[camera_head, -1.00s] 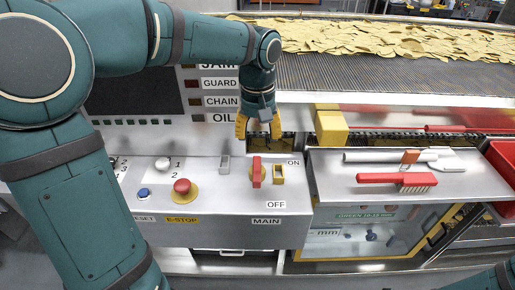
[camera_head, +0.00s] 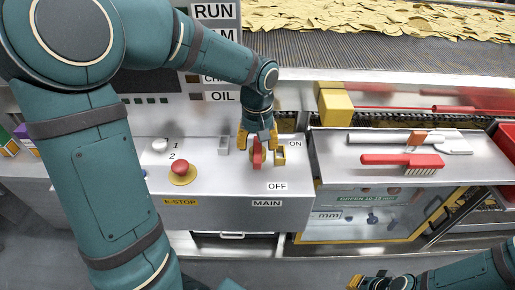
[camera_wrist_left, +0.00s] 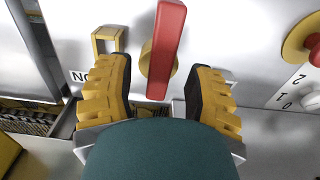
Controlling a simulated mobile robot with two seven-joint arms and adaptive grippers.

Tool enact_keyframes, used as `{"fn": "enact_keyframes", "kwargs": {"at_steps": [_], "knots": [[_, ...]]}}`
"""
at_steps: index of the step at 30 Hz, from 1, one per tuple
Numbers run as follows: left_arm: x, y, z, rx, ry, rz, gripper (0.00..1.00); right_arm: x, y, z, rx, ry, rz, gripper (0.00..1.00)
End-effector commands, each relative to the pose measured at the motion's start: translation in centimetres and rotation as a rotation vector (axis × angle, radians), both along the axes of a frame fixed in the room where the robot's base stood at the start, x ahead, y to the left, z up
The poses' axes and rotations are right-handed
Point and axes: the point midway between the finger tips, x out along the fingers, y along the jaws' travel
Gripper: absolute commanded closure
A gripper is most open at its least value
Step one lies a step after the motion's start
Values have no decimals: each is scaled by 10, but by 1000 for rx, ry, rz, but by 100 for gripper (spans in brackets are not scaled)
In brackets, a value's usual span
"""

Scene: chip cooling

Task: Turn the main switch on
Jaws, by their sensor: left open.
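The main switch is a red lever handle (camera_head: 257,153) on a yellow round base on the grey panel, above the MAIN label (camera_head: 267,203). It stands about upright in the head view, with the ON label (camera_head: 295,144) at its upper right and the OFF label (camera_head: 277,186) at its lower right. My left gripper (camera_head: 258,140) is open at the handle's far end. In the left wrist view the red handle (camera_wrist_left: 166,45) lies between its spread fingers (camera_wrist_left: 163,75), with gaps on both sides. My right gripper (camera_head: 370,280) shows at the bottom edge; its jaws are unclear.
A yellow bracket (camera_head: 280,155) stands close right of the switch and a grey one (camera_head: 224,146) to its left. The red E-stop button (camera_head: 180,167) is further left. A shelf (camera_head: 330,175) at right holds a red brush (camera_head: 400,160) and a white-handled scraper (camera_head: 380,137).

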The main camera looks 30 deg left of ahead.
Motion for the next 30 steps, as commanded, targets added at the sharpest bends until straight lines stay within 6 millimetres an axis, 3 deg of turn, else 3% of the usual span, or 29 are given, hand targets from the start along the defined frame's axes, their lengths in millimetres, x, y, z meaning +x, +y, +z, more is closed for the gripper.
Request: {"fn": "enact_keyframes", "kwargs": {"at_steps": [6,15,16,20,30], "knots": [[0,0,-16,0,0,-1,47,-1,0,-3,0,2,2,100],[0,0,-17,0,-1,-1,47,-1,0,-3,0,2,2,100],[0,0,-17,0,-1,-1,52,-1,0,-3,0,2,2,100],[0,0,-17,0,-1,0,97,-1,0,-3,0,2,2,100],[0,-1,-18,0,0,-1,100,-1,0,-3,0,2,2,100]]}}
